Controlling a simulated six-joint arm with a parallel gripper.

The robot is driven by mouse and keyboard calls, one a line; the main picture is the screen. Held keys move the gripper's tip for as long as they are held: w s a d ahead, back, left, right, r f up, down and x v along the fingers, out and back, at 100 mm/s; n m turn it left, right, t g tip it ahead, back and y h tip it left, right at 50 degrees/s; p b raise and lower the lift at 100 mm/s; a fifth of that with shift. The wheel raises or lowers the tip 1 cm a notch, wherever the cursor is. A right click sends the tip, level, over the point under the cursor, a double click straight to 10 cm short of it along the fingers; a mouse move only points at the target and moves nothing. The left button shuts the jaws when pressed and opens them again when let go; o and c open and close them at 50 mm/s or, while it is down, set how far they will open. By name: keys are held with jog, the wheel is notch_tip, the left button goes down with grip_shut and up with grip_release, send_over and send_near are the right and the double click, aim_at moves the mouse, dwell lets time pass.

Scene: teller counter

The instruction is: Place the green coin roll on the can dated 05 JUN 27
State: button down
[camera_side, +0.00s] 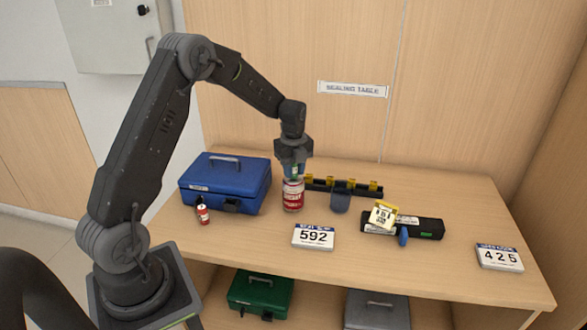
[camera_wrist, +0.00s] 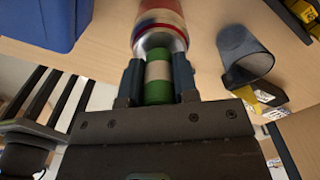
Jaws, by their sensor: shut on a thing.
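My gripper (camera_side: 293,172) points down over a red and white can (camera_side: 293,196) on the table. It is shut on the green coin roll (camera_wrist: 158,88), which has a pale middle band and shows between the two fingers in the wrist view. The roll's far end is at the silver top of the can (camera_wrist: 160,20); I cannot tell whether it touches. The roll looks upright and lined up with the can. No date is readable on either can.
The blue cash box (camera_side: 226,180) is left of the large can. A dark blue cup (camera_side: 340,196) and a black rack with yellow parts (camera_side: 360,187) are to its right. The 592 card block (camera_side: 314,237) is in front.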

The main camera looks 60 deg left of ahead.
jog(key=shift+f, duration=0.1)
jog(key=c, duration=0.9)
grip_release()
notch_tip(320, 180, up, 12)
jog(key=s+d+r+n+t, duration=0.2)
jog(key=s+d+r+n, duration=0.35)
jog(key=s+d, duration=0.25)
jog(key=s+d+r+n+t, duration=0.2)
jog(key=s+d+r+n, duration=0.3)
jog(key=s+d+n, duration=0.3)
jog(key=shift+s+d+f+n+t, duration=0.25)
jog(key=shift+s+d+f+n, duration=0.2)
jog(key=shift+s+d+n, duration=0.75)
jog(key=shift+s+d+f+n+t, duration=0.3)
jog(key=shift+s+f+n, duration=0.35)
jog(key=shift+s, duration=1.2)
jog(key=shift+s+d+f+n+t, duration=0.3)
jog(key=shift+s+d+n, duration=0.45)
jog(key=shift+s+n, duration=0.55)
